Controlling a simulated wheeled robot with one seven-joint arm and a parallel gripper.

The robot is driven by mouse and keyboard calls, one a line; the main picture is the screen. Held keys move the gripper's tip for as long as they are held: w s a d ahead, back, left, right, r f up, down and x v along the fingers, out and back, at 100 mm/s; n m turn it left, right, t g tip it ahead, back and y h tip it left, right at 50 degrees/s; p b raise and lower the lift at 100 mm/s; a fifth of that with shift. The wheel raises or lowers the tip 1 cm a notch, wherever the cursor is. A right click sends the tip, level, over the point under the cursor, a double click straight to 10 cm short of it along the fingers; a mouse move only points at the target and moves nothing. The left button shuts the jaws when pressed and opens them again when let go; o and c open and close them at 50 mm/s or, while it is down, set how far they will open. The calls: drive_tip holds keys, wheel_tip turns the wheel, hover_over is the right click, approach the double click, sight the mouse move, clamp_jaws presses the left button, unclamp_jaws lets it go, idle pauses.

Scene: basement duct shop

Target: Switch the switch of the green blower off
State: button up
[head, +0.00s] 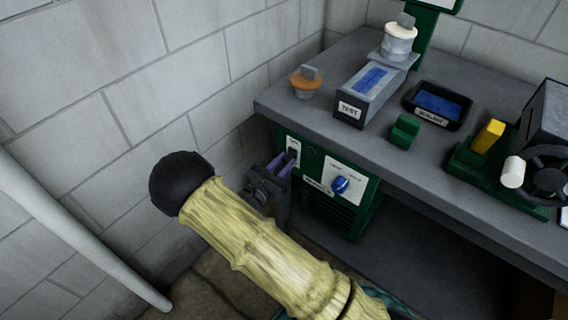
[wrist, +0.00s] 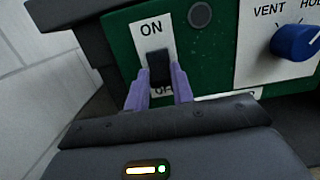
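The green blower (head: 318,208) stands under the grey bench, and its front panel also fills much of the wrist view (wrist: 216,50). Its black rocker switch (wrist: 158,66) sits on a white plate, with ON above and a partly covered OFF below. The switch plate shows small in the head view (head: 293,150). My gripper (wrist: 161,76) has two purple fingers standing apart, one on each side of the switch's lower part. Whether they touch the switch is not clear. In the head view my gripper (head: 279,168) is at the blower's left front, partly behind my arm.
A blue VENT/HOLD knob (head: 341,184) is right of the switch. The bench (head: 400,155) overhangs the blower and carries a TEST box (head: 351,110), an orange-topped item (head: 305,82), a SEALANT tray (head: 430,121) and a green block (head: 405,131). A block wall is close on the left.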

drive_tip(key=o, duration=0.4)
drive_tip(key=v, duration=1.7)
drive_tip(key=shift+s+p, duration=0.25)
drive_tip(key=shift+p, duration=0.05)
drive_tip(key=shift+f, duration=0.1)
